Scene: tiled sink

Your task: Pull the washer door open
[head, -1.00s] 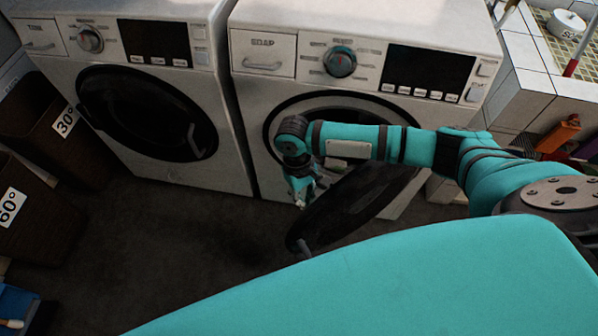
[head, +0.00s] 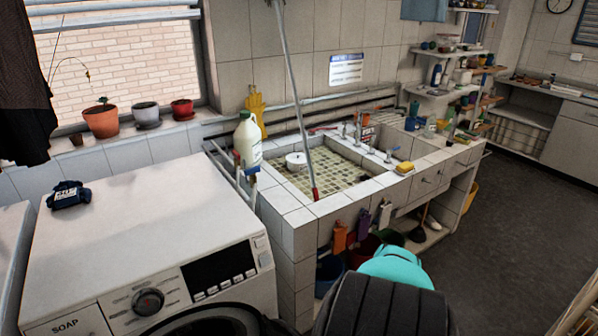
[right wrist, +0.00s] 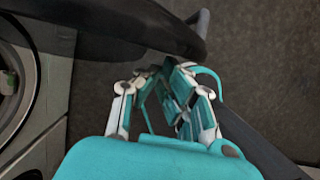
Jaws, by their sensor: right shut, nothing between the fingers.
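The white washer (head: 145,225) fills the lower left of the head view. The top of its round door rim (head: 215,312) shows at the bottom edge; most of the door is cut off there. In the right wrist view, the dark door (right wrist: 110,25) stands swung out from the washer front (right wrist: 55,60), with its handle (right wrist: 203,30) at the upper right. My right gripper (right wrist: 170,80) is shut and empty, close below the door's edge; I cannot tell whether it touches. My left gripper is in neither current view.
A tiled sink (head: 330,175) stands right of the washer, with buckets (head: 330,270) below. A white bottle (head: 248,140) stands between them. A dark blue object (head: 68,194) lies on the washer. Dark floor (head: 500,230) is free at the right.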

